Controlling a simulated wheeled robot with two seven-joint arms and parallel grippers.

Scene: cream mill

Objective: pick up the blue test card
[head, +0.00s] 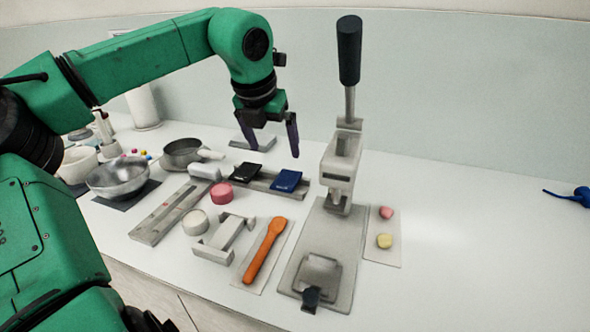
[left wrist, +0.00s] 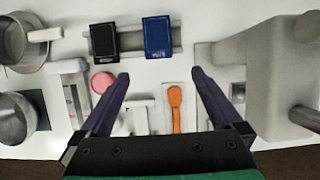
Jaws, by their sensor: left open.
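The blue test card (head: 287,181) lies on the right part of a low grey holder (head: 262,186), next to a black card (head: 245,173). In the left wrist view the blue card (left wrist: 158,38) is at the top, beyond the fingertips and roughly between them in line. The black card (left wrist: 104,42) is to its left there. My left gripper (head: 272,146) points down, open and empty, above the table near the holder. It also shows in the left wrist view (left wrist: 158,76), with its two dark fingers wide apart. My right gripper is not in view.
A tall grey press (head: 340,165) with a dark handle stands right of the holder. A pink puck (head: 222,193), an orange spoon (head: 266,250), a small pan (head: 184,152) and a metal bowl (head: 118,179) stand nearby.

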